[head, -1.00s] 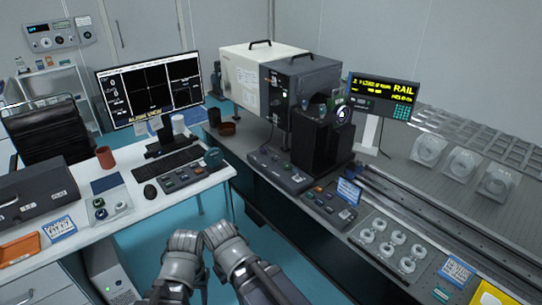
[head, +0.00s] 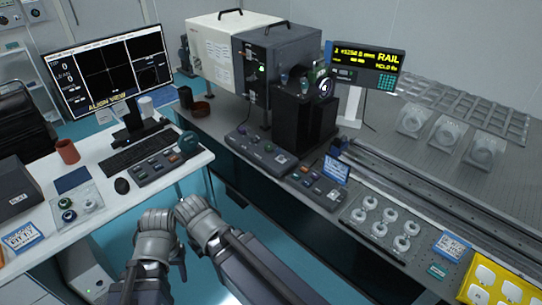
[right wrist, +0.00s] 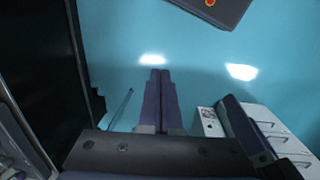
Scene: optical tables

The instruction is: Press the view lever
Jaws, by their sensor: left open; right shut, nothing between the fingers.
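I cannot pick out the view lever for sure. Two grey control boxes with small coloured keys stand by the instruments: one on the white desk (head: 166,166) and one on the dark bench (head: 262,150). A monitor (head: 108,70) on the desk reads "ALIGN VIEW". My left gripper (head: 150,250) is low in the head view, over the floor gap between desk and bench, apart from both; its fingers are hard to make out. My right gripper (right wrist: 160,75) is shut and empty, over blue floor in the right wrist view. It touches nothing.
A black optical mount (head: 303,118) stands on the bench before a large grey housing (head: 285,65). A RAIL display (head: 362,65) is behind it. Lens holders and a yellow tray (head: 495,285) lie at right. A mouse and red-brown cup (head: 67,151) are on the desk.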

